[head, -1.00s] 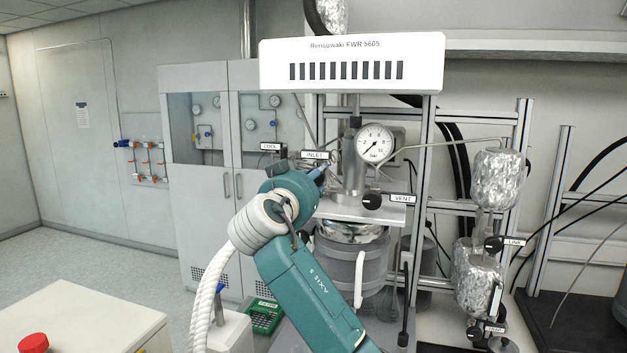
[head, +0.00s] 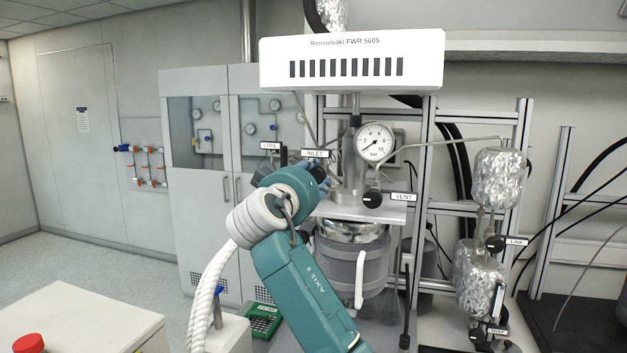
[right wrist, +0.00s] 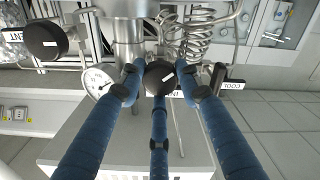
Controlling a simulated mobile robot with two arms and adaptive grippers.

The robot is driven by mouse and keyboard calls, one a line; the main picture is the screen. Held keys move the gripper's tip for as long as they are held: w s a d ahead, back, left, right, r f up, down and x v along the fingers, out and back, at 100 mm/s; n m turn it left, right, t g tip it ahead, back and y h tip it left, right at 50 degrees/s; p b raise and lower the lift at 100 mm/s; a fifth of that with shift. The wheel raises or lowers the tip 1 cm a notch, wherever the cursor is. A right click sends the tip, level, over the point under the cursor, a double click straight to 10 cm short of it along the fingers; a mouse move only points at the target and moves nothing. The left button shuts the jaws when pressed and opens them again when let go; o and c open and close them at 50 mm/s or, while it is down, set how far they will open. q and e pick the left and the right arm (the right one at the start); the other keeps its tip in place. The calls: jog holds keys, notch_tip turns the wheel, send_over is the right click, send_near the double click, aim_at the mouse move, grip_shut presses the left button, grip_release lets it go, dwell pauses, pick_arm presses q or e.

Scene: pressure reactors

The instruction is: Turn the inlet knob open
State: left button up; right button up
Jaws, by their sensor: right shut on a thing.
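The inlet knob (right wrist: 159,77) is a round black knob with a short white mark, seen face-on in the right wrist view. My right gripper (right wrist: 160,86) is shut on it, with blue fingers at its left, right and lower sides. The label behind the knob is partly covered. In the head view the INLET label (head: 314,154) shows just above my right gripper (head: 318,173). The knob itself is hard to make out there behind the hand. My left gripper is not in view.
The pressure gauge (head: 375,142) is right of the hand. The black vent knob (head: 372,198) is below the gauge, with the COOL label (head: 270,146) left of INLET. The reactor vessel (head: 350,260) stands below. Foil-wrapped cylinders (head: 498,178) are at the right.

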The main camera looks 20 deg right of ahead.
jog(key=n, duration=0.3)
jog(key=n+p, duration=0.1)
jog(key=n, duration=0.2)
jog(key=n+p, duration=0.1)
jog(key=n, duration=0.3)
jog(key=shift+f, duration=0.3)
dwell(0.4)
jog(key=o, duration=1.2)
jog(key=shift+c, duration=0.2)
jog(key=shift+r, duration=0.15)
jog(key=v, duration=1.2)
